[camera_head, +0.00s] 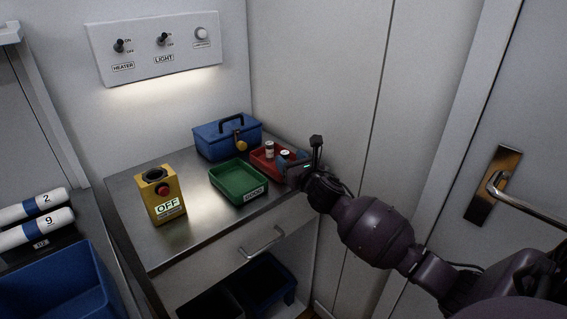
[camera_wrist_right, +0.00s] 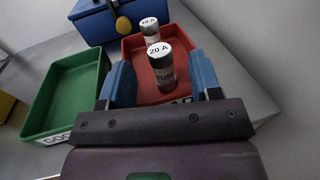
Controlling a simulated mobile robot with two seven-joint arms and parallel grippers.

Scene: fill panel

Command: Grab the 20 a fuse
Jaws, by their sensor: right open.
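The 20 A fuse (camera_wrist_right: 161,68) is a short cylinder with a white labelled top, standing in the red tray (camera_wrist_right: 131,50). A 10 A fuse (camera_wrist_right: 149,28) stands just behind it in the same tray. In the head view the fuses (camera_head: 269,149) show small and the red tray (camera_head: 258,161) is partly hidden by my right gripper (camera_head: 290,163). My right gripper is open, and in the wrist view its two blue fingers (camera_wrist_right: 163,82) lie on either side of the 20 A fuse, with gaps to it. My left gripper is not in view.
A green tray (camera_head: 238,183) marked GOOD sits left of the red tray. A blue toolbox (camera_head: 226,139) with a yellow padlock stands behind them. A yellow OFF box (camera_head: 161,196) is at the left of the metal counter. Walls close in behind and at right.

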